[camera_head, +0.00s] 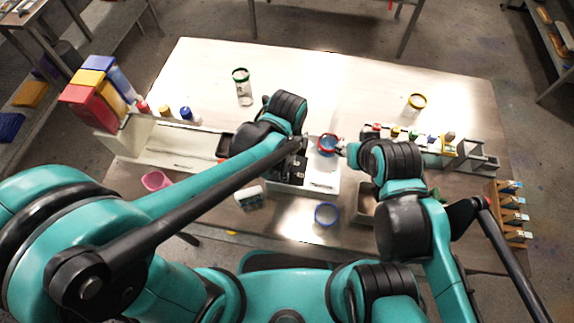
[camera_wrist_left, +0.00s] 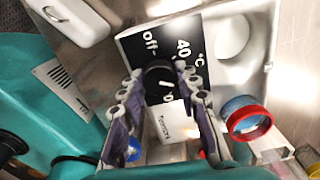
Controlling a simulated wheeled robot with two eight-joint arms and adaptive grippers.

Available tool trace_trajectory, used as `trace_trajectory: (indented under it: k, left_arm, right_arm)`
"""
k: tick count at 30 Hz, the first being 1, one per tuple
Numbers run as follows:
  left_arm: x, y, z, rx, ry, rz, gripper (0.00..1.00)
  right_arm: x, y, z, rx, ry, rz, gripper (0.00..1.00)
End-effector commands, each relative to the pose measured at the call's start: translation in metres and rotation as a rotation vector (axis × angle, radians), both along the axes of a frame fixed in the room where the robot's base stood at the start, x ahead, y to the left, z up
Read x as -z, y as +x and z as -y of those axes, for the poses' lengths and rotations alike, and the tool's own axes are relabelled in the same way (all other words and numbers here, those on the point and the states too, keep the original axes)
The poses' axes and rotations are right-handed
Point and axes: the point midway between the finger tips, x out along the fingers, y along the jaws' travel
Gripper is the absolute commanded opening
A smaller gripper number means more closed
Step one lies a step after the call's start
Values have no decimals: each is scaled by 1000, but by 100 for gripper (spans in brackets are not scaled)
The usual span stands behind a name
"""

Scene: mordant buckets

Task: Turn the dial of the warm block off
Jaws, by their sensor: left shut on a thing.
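The warm block (camera_head: 318,183) stands at the table's middle, a pale metal box with a black dial plate that also shows in the left wrist view (camera_wrist_left: 137,47). The plate reads "off" at upper left and "40 °C" at upper right; a lower label is partly hidden. The black dial (camera_wrist_left: 158,76) sits between the fingers of my left gripper (camera_wrist_left: 160,88), which is shut on it. A white mark on the dial is partly visible; I cannot tell its exact setting. My right gripper (camera_head: 345,149) is beside a red-rimmed jar (camera_head: 328,142); its fingers are too small to read.
A blue-rimmed jar (camera_head: 326,215) stands in front of the block. A rack of small coloured-cap bottles (camera_head: 413,137) is right. The table's far middle is clear.

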Motion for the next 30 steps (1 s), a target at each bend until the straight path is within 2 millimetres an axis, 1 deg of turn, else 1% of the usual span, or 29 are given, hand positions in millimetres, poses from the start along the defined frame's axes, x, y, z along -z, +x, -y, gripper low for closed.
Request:
trace_trajectory:
  k: [5,11,30]
  left_arm:
    - [0,0,0,-43,0,0,3]
    - [0,0,0,-162,0,0,3]
    - [0,0,0,-758,0,0,3]
  right_arm:
    - [0,0,0,0,0,0,41]
    - [0,0,0,0,0,0,41]
    - [-2,0,0,0,0,0,41]
